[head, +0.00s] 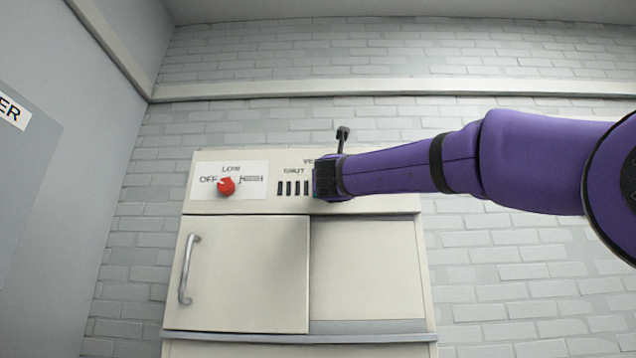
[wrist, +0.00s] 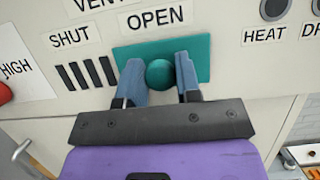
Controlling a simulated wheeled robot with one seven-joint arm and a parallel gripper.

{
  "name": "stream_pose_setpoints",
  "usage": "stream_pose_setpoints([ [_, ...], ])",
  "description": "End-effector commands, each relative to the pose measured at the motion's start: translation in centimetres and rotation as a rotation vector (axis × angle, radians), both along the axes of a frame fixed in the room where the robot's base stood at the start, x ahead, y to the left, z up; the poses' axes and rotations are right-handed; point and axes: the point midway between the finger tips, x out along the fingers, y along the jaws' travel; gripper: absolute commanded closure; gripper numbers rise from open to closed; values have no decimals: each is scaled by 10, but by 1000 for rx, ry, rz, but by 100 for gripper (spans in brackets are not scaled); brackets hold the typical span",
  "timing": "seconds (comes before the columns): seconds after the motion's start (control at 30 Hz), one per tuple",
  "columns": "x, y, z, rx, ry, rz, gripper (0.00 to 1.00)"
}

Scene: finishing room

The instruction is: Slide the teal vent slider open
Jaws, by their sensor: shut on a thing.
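The teal vent slider (wrist: 197,52) is a flat plate with a round teal knob (wrist: 160,73), under the OPEN label (wrist: 156,18) in the wrist view. My gripper (wrist: 159,82) has its two blue-grey fingers on either side of the knob and is shut on it. Several dark vent slots (wrist: 85,76) lie uncovered left of the plate, under the SHUT label (wrist: 71,36). In the head view my purple arm reaches in from the right and hides the slider.
A red knob (head: 226,187) sits on a white dial plate left of the slots. Below is a cream cabinet door (head: 250,275) with a metal handle (head: 187,268). HEAT (wrist: 265,34) and round dark fittings (wrist: 273,9) are right of the slider.

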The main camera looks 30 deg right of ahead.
Motion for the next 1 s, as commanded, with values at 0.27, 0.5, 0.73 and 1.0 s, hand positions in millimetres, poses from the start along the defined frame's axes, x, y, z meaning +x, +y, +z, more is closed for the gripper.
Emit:
stream_pose_setpoints([
  [0.27,-2,-4,-1,3,0,-8,100],
  [0.5,-1,-3,-1,2,0,-6,45],
  [0.73,-5,0,-2,2,0,-5,45],
  [1.0,-37,21,-17,2,-1,-6,45],
])
